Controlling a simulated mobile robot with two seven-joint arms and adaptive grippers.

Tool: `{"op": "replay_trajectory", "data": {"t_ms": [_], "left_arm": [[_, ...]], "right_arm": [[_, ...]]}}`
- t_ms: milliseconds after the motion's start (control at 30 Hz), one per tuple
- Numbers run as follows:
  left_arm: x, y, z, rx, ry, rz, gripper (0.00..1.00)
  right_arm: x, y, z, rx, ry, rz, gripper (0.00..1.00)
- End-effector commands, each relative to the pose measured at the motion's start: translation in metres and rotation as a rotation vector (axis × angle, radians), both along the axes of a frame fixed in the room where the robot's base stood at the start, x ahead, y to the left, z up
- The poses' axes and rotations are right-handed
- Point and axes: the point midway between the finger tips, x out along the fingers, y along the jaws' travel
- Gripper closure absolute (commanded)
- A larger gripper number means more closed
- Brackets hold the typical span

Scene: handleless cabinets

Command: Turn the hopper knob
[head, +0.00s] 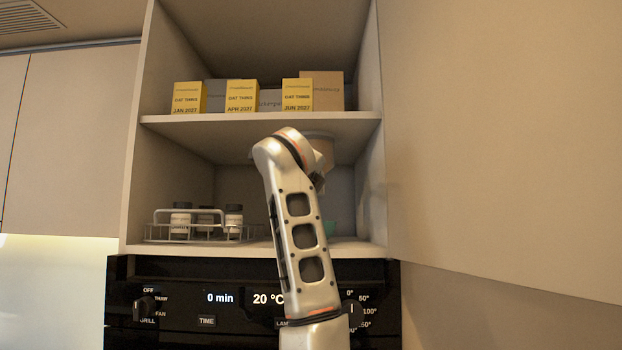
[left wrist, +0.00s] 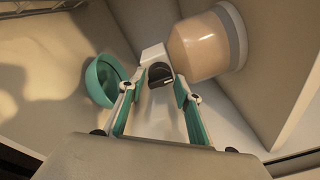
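The hopper (left wrist: 205,45) is a clear, rounded container with tan contents, at the top right of the left wrist view. In the head view only a small part of it (head: 324,148) shows behind my arm, under the middle shelf. The black knob (left wrist: 160,74) is at the front of a white block beside the hopper. My left gripper (left wrist: 160,86) points at the knob with its teal fingers apart, one on each side of it; no clear contact shows. In the head view my arm hides the gripper and knob. My right gripper is in neither view.
A teal bowl (left wrist: 104,80) stands left of the fingers. A wire rack (head: 195,232) with several bottles is at the left of the lower shelf. Yellow boxes (head: 241,96) stand on the shelf above (head: 220,124). The cabinet's side wall (head: 371,190) is close on the right. An oven panel (head: 180,325) lies below.

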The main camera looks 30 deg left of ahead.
Motion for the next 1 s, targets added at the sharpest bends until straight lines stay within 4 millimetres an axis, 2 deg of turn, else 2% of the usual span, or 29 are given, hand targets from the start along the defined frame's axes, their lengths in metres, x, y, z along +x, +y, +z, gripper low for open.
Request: {"op": "replay_trajectory", "data": {"t_ms": [367, 467, 500, 767, 1000], "left_arm": [[0.007, 0.0035, -0.0008, 0.0, 0.0, 0.001, 0.67], [0.0069, 0.0035, -0.0009, 0.0, 0.001, 0.001, 0.9], [0.007, 0.0036, -0.001, 0.0, 0.001, 0.001, 0.94], [0.007, 0.0036, -0.0016, 0.009, 0.008, 0.001, 0.94], [0.0074, 0.0037, -0.0024, 0.089, 0.059, 0.0, 0.94]], "right_arm": [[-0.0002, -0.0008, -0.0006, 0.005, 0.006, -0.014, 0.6], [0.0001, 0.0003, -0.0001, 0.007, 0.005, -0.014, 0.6], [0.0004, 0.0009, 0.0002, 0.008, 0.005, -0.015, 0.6], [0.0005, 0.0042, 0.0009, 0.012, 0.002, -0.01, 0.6], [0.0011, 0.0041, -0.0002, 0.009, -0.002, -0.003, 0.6]]}}
